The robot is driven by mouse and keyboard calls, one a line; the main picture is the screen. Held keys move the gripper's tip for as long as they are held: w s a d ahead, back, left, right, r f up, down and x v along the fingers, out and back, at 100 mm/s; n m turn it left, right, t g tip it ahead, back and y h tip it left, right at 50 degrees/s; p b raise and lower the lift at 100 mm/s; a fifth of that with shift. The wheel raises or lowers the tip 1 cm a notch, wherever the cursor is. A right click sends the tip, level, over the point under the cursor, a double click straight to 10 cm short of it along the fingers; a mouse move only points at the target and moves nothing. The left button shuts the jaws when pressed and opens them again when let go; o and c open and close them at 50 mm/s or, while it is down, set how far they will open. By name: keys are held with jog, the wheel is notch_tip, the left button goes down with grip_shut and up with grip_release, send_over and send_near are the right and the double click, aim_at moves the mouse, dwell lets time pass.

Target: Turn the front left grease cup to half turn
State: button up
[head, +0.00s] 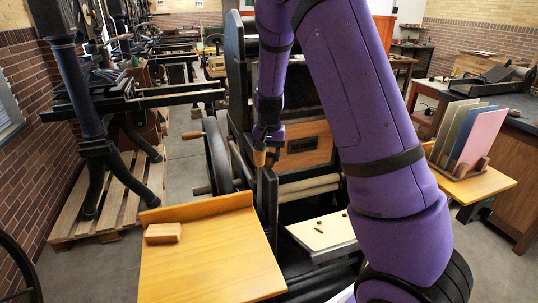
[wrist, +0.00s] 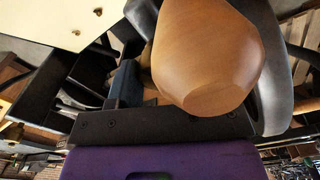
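My gripper (head: 268,135) points down over the front of the dark hand press (head: 237,75), beside its flywheel. In the head view its fingers are small and dark, next to a wooden handle end (head: 259,158). In the wrist view a large, smooth brown wooden knob (wrist: 208,55) fills the upper middle, very close to the camera. A dark blue-grey finger (wrist: 125,84) shows left of it; the rest of the grip is hidden behind the knob. I cannot tell whether the fingers touch anything. I cannot clearly pick out the front left grease cup in either view.
An orange wooden table (head: 205,262) with a small wooden block (head: 163,233) stands front left. A rack of coloured boards (head: 468,140) stands at right. Another press on a pallet (head: 110,205) is left.

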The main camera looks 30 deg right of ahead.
aim_at(269, 154)
jog(key=shift+m, duration=2.4)
jog(key=o, duration=0.9)
jog(key=shift+r, duration=0.1)
notch_tip(269, 154, up, 11)
jog(key=shift+f, duration=0.2)
